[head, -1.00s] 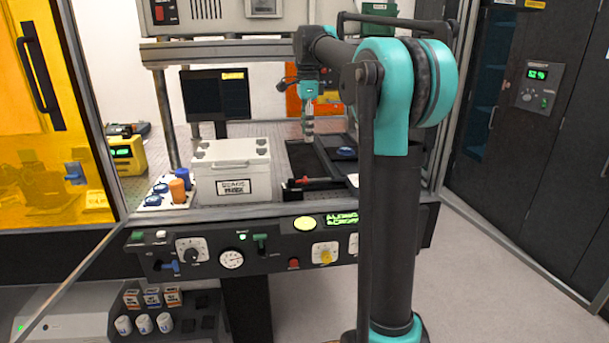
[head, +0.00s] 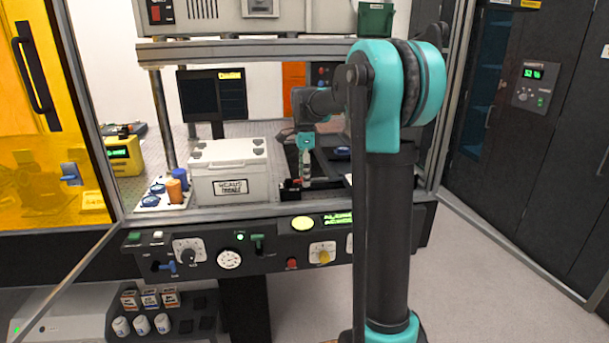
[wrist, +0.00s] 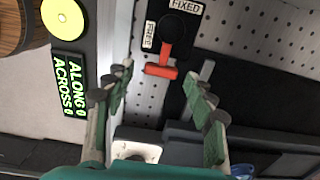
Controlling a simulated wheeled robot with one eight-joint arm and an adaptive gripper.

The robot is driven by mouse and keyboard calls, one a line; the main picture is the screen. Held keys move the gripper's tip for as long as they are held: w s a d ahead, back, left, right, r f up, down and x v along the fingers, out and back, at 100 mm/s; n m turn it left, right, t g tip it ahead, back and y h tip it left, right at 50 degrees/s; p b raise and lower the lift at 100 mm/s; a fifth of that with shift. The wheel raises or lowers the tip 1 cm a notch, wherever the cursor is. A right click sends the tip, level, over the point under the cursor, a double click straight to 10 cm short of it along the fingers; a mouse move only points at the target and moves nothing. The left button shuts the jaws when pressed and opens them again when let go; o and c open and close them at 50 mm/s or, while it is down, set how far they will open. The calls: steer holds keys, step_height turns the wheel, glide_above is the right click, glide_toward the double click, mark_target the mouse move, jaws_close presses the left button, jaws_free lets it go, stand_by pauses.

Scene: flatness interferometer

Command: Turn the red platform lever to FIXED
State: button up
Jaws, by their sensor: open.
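The red platform lever (wrist: 161,71) shows in the wrist view as a red bar on a short red stem, below a round black pivot (wrist: 173,36). The label FIXED (wrist: 186,5) is above the pivot and FREE (wrist: 149,36) is to its left. The lever lies away from the FIXED label. My gripper (wrist: 158,79) is open, with one finger on each side of the red bar. I cannot tell whether either finger touches it. In the head view my gripper (head: 305,181) is low at the lever (head: 296,182), partly hiding it.
A white box (head: 230,172) stands left of the lever. A control panel (head: 275,250) with knobs runs along the bench front. A lit ALONG/ACROSS display (wrist: 70,85) is at left in the wrist view. Dark rails (wrist: 255,130) lie right of my gripper.

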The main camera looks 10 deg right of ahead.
steer(key=shift+c, duration=0.5)
steer(key=c, duration=1.1)
steer(key=shift+o, duration=0.2)
